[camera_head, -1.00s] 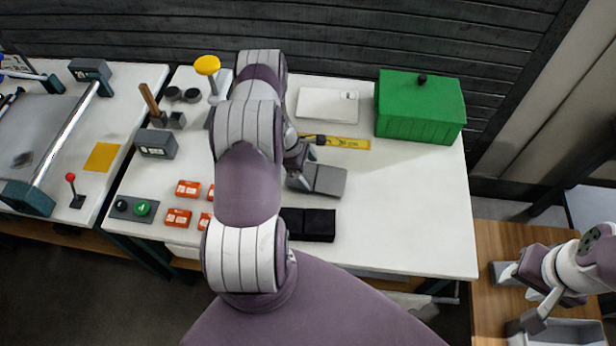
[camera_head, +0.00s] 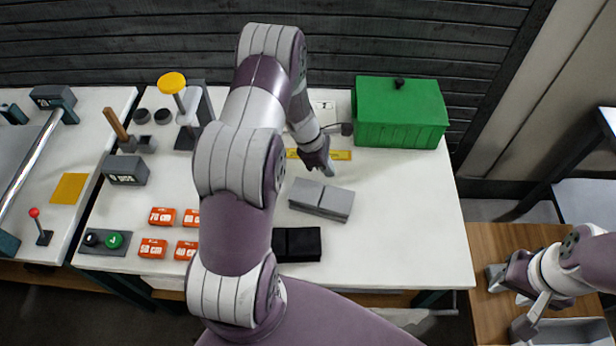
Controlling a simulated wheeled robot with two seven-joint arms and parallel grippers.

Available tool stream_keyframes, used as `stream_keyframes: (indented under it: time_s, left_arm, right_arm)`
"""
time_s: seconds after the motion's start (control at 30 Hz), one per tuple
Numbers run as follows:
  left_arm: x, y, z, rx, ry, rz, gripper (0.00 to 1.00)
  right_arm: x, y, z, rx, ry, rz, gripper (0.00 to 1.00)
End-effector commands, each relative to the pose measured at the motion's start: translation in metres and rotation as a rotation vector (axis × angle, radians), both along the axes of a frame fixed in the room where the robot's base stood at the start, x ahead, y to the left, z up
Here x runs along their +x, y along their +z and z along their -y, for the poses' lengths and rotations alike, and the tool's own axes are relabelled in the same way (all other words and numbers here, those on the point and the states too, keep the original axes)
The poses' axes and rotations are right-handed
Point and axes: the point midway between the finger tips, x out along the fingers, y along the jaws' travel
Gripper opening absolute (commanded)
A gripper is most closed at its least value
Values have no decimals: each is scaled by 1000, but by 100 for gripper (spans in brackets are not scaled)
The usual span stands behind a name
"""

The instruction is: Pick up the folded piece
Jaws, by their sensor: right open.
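My right gripper (camera_head: 515,300) is open at the lower right, over the wooden table and far from the grey piece.
A black two-part pad (camera_head: 297,244) lies in front of the grey piece. A green box (camera_head: 400,112) stands at the back right. Several orange blocks (camera_head: 162,216) sit at left. The white table's right side is clear.

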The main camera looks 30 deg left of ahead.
Motion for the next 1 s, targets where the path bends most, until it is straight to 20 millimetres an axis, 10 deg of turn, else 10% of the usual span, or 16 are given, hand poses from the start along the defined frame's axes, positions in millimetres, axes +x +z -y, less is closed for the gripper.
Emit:
stream_keyframes:
  time_s: [0.4,0.63,1.0]
  left_arm:
    - [6,9,11,0,0,1,1]
    - [6,9,10,0,1,0,76]
    - [5,15,8,0,2,3,80]
  right_arm:
    - [0,-2,0,0,0,0,43]
    - [0,-2,0,0,0,0,43]
    - [0,-3,0,0,0,0,43]
